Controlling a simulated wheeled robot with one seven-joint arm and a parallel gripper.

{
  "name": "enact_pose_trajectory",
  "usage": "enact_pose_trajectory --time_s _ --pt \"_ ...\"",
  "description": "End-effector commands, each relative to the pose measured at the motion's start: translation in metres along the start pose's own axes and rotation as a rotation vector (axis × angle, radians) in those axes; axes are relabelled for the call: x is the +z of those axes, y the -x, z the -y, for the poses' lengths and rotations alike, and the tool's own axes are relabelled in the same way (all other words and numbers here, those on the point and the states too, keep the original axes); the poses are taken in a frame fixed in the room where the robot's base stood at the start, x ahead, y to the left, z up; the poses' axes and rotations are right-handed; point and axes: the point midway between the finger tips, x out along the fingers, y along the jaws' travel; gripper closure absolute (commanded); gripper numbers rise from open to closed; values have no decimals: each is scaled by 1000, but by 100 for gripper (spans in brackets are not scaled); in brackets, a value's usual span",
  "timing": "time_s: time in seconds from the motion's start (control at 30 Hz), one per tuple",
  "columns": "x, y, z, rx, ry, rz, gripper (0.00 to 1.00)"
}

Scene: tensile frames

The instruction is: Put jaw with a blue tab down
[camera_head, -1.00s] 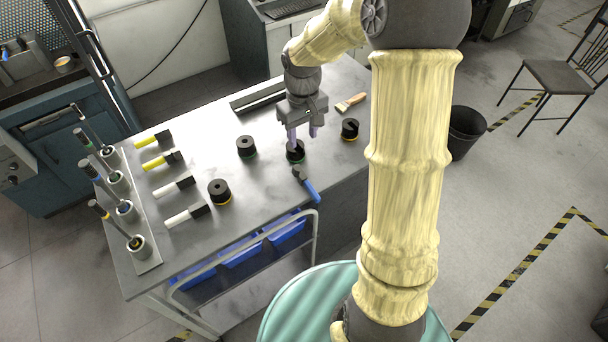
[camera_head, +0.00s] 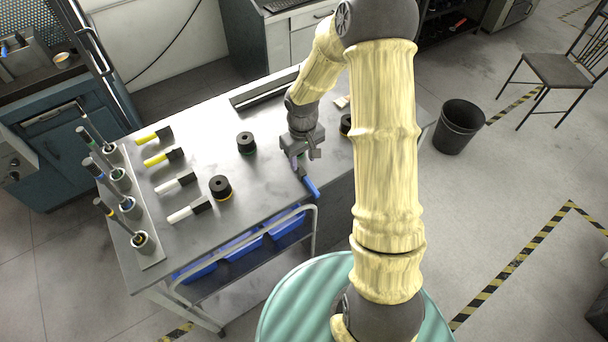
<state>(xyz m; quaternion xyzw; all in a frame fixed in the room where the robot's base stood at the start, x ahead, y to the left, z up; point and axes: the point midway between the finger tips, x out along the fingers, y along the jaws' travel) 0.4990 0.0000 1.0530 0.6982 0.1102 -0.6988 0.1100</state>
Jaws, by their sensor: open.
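The jaw with a blue tab (camera_head: 312,186) lies on the grey table near its front right edge. Its blue tab points toward the front edge, and its dark head is partly behind my gripper. My gripper (camera_head: 305,157) is open and points down just behind and above the dark head. I cannot tell whether its fingers touch the jaw. Two jaws with yellow tabs (camera_head: 153,136) (camera_head: 163,157) and two with white tabs (camera_head: 176,183) (camera_head: 188,210) lie in a column at the left of the table.
Black cylinders stand at the table's middle (camera_head: 246,143), near its front (camera_head: 220,188) and at the right (camera_head: 346,124), the last partly behind my arm. A rack (camera_head: 151,259) with several upright rods lines the left edge. A dark bar (camera_head: 262,92) lies at the back.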

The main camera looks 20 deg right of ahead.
Motion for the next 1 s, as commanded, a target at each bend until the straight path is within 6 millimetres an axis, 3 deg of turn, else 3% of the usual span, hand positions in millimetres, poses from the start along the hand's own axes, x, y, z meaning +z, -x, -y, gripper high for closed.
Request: enact_pose_trajectory --time_s 0.17,0.57,1.0 --pt "0 -16 1 0 1 2 56" --pt "0 -20 2 0 3 0 56" --pt "3 -65 4 0 1 2 56"
